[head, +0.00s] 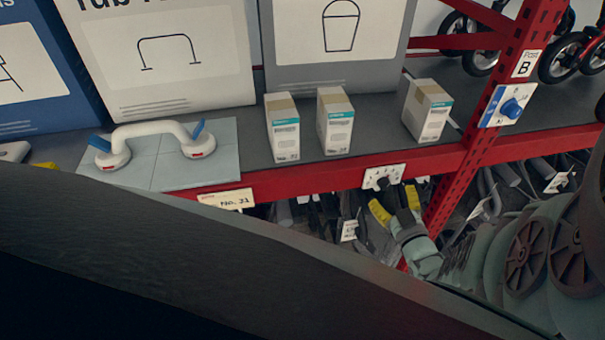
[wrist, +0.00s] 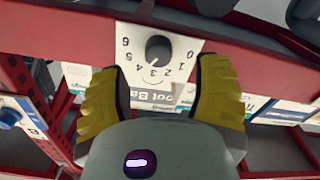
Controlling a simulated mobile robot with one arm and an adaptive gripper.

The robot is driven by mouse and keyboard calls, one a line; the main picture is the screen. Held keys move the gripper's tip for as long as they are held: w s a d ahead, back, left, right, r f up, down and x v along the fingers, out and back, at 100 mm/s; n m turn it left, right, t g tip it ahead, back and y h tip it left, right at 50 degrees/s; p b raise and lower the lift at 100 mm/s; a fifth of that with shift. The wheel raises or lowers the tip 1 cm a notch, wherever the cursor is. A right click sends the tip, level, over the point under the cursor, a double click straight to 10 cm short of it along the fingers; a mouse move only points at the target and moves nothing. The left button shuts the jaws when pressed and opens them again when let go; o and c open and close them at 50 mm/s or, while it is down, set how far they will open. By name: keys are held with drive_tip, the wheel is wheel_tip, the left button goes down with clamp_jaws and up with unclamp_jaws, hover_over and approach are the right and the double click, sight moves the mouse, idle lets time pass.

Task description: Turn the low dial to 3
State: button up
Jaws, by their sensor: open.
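The low dial is a dark round knob on a white plate (head: 384,178) fixed to the red shelf beam. In the wrist view the dial knob (wrist: 158,49) sits upside down, with printed numbers from 0 at the right to 6 at the left. My gripper (head: 396,203) is just below the plate in the head view. In the wrist view my gripper (wrist: 160,90) has its yellow fingers wide apart, one on each side of the plate's lower part, with nothing between them. The knob lies beyond the fingertips.
A higher blue dial (head: 511,108) sits on the red post at right. Small boxes (head: 284,128) and a white suction handle (head: 155,137) stand on the shelf above. Wheels (head: 525,255) crowd the lower right. Packed goods hang below the beam.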

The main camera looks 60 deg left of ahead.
sight(385, 187)
drive_tip(key=shift+b+x, duration=0.45)
drive_tip(key=shift+x, duration=1.35)
clamp_jaws()
drive_tip(key=shift+d, duration=0.1)
drive_tip(key=shift+s+f+n, duration=0.1)
drive_tip(key=shift+n, duration=0.3)
drive_tip(key=shift+n, duration=0.5)
